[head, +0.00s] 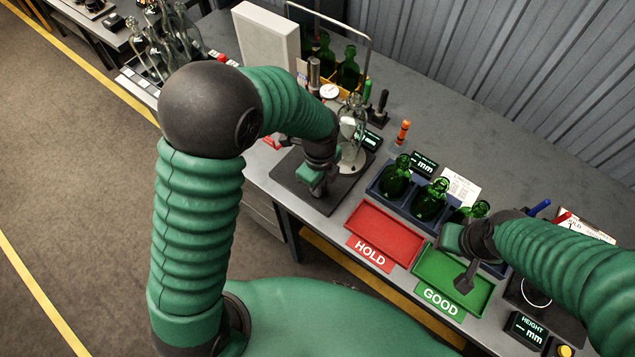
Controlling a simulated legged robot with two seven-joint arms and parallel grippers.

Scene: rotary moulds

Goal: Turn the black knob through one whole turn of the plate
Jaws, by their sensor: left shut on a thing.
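A clear glass bottle (352,125) stands upright on a round plate (348,166), part of a device on a dark base (318,203). My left gripper (318,190) points down over the base, to the left of the bottle. It is shut on the black knob, which is mostly hidden under the gripper and wrist. My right gripper (464,278) hangs over the green GOOD tray (428,287), well apart from the plate. I cannot tell whether its jaws are open.
A red HOLD tray (385,237) lies right of the base. Behind it, green bottles (430,198) stand in a blue crate (375,190). A small display (371,141) and an orange-topped tool (403,131) stand near the bottle. A white panel (267,38) rises behind my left arm.

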